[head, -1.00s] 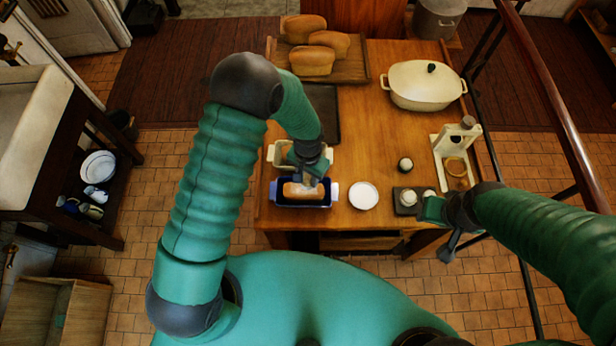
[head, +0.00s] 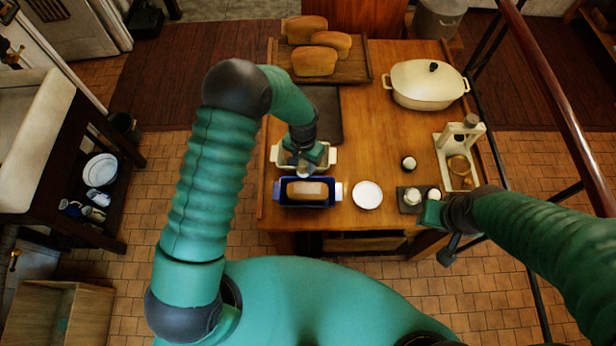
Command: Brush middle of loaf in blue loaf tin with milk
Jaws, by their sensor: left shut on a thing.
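The blue loaf tin (head: 335,203) stands near the front edge of the wooden table, with a brown loaf (head: 307,189) in it. The loaf's top shows clear of the gripper, with a paler, shiny look toward its middle. My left gripper (head: 303,168) hangs just behind the blue tin, over the front of a cream loaf tin (head: 331,156). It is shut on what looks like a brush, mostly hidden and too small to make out. A round white dish (head: 367,195) sits right of the blue tin. My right gripper (head: 447,248) is at the table's front right edge, its jaws unclear.
A board (head: 360,75) with several loaves lies at the back, a dark tray (head: 325,110) in front of it. A cream lidded pot (head: 428,85) stands back right. A dark tray (head: 408,207) with small jars and a white stand (head: 445,160) are at right. The table's middle is clear.

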